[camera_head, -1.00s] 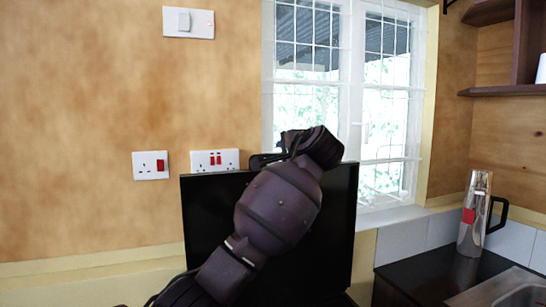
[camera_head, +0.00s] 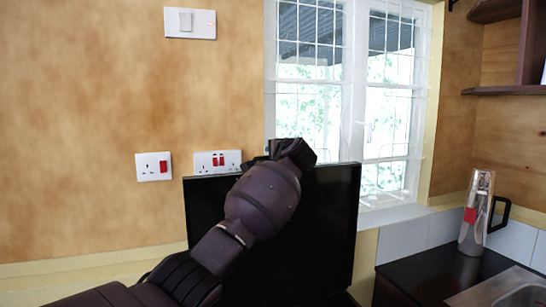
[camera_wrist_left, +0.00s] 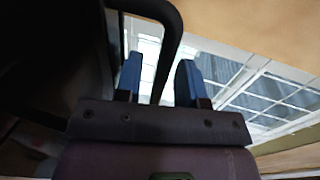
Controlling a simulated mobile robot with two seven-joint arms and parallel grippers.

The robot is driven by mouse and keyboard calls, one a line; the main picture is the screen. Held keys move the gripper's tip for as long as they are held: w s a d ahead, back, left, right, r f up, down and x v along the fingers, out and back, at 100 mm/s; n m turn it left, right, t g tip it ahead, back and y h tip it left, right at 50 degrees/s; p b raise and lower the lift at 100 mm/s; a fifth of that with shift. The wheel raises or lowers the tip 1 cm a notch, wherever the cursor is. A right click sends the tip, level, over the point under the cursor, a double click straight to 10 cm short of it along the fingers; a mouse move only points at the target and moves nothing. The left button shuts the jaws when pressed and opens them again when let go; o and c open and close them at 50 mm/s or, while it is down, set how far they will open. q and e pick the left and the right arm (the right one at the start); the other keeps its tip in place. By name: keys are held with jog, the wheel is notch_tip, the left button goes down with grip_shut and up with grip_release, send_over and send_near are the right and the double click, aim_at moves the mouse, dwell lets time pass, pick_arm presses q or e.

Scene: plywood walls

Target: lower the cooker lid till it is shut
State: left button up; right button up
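The cooker lid (camera_head: 325,225) is a flat black panel standing upright against the wall below the window in the head view. My left arm crosses in front of it, with its wrist end near the lid's top edge; its gripper is mostly hidden there. In the left wrist view my left gripper (camera_wrist_left: 158,80) has two blue fingers held apart. A dark curved bar (camera_wrist_left: 172,42) passes between them, with gaps at the sides; I cannot tell whether it belongs to the lid. The cooker's body is out of view or hidden. My right gripper is not in view.
A dark counter (camera_head: 420,275) with a metal sink (camera_head: 505,290) stands at the right. A steel jug (camera_head: 475,212) with a black handle is on it. Wall sockets (camera_head: 153,166) and a barred window (camera_head: 345,100) are behind. A wooden shelf (camera_head: 505,90) is at the upper right.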

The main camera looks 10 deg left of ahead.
pick_arm(q)
grip_shut()
jog(key=shift+s+f, duration=0.1)
dwell(0.4)
